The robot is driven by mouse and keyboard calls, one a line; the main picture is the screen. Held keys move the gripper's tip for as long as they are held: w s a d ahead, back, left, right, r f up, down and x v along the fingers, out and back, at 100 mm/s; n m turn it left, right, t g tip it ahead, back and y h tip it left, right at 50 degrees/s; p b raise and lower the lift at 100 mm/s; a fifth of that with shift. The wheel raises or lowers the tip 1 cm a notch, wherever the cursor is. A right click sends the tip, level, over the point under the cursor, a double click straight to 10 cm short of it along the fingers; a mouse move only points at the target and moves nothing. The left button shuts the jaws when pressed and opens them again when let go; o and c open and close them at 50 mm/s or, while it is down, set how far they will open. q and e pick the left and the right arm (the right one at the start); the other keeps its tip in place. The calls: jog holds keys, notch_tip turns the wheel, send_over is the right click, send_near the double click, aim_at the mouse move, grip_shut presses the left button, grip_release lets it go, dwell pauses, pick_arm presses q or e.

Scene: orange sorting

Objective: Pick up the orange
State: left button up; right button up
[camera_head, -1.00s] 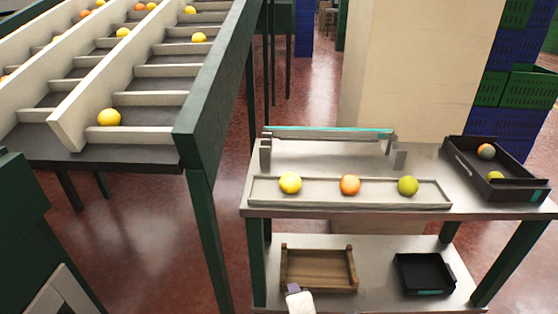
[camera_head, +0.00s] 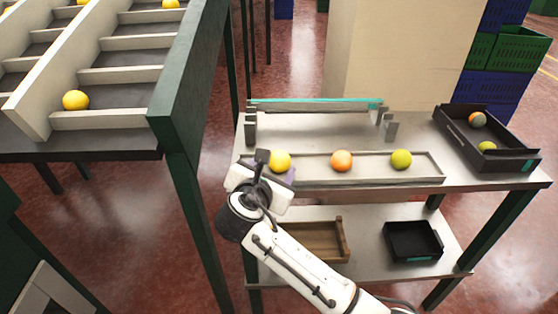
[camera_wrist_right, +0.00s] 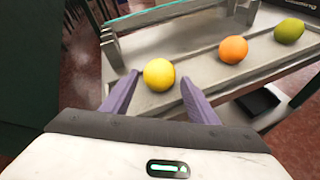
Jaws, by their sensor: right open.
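The orange (camera_head: 342,160) sits in the middle of a light tray (camera_head: 436,166) on the upper shelf. A yellow fruit (camera_head: 281,160) lies to its left and a green fruit (camera_head: 401,159) to its right. My right gripper (camera_head: 268,170) is at the tray's left end, by the yellow fruit. In the right wrist view, my right gripper (camera_wrist_right: 160,88) is open, with the yellow fruit (camera_wrist_right: 159,74) seen between and beyond its purple fingers. The orange (camera_wrist_right: 233,49) shows there up and to the right, outside the fingers. My left gripper is out of view.
A dark crate (camera_head: 457,140) with two fruits stands at the shelf's right. A low rail (camera_head: 315,104) stands behind the tray. A wooden tray (camera_head: 341,243) and a black tray (camera_head: 415,252) are on the lower shelf. A green-framed sorting rack (camera_head: 185,90) stands left.

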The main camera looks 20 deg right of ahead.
aim_at(277, 163)
jog(key=x, duration=0.3)
jog(key=shift+w+d+f, duration=0.1)
jog(key=shift+w+f, duration=0.05)
jog(key=shift+w, duration=0.1)
jog(key=shift+c, duration=0.2)
jog(key=c, duration=0.8)
